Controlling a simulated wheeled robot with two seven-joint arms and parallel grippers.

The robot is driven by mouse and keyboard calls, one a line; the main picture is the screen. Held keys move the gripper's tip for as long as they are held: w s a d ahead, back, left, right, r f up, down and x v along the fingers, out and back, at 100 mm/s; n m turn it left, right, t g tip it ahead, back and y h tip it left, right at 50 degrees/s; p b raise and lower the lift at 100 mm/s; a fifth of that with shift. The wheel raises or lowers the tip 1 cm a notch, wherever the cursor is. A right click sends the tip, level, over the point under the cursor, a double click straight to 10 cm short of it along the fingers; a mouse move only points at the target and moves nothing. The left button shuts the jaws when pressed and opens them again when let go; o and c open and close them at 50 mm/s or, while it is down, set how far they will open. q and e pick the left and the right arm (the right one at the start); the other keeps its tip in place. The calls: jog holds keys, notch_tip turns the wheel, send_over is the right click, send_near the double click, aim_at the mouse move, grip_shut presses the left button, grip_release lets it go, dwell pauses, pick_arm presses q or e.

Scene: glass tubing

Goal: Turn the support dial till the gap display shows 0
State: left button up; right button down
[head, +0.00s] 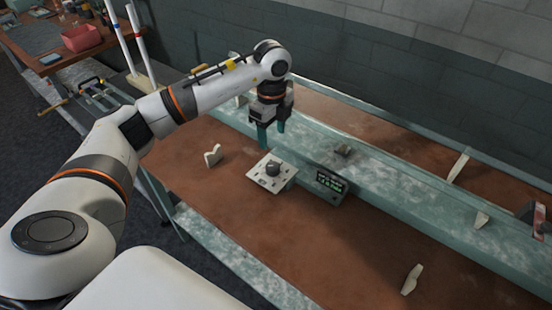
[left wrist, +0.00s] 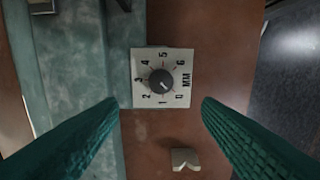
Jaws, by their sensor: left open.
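The support dial is a dark round knob (head: 272,169) on a pale square plate (head: 285,182) on the bench. In the left wrist view the knob (left wrist: 161,80) sits amid numbers from 0 to 6 and the letters MM. A pale mark on it seems to point lower right, towards the 0 side. The gap display (head: 329,183) is a dark box with green text to the right of the dial; its digits are too small to read. My left gripper (head: 271,132) is open and empty, above and behind the dial, not touching it. My right gripper is not in view.
A teal rail (head: 400,192) runs along the bench behind the dial. Pale notched supports stand left of the dial (head: 213,156) and at the front right (head: 411,279). The brown bench top before the dial is clear.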

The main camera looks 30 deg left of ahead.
aim_at(273, 166)
pick_arm(q)
notch_tip(273, 166, down, 10)
jog(key=p, duration=0.2)
jog(key=shift+s+d+f+p, duration=0.1)
jog(key=shift+p, duration=0.25)
jog(key=shift+f, duration=0.55)
jog(key=c, duration=1)
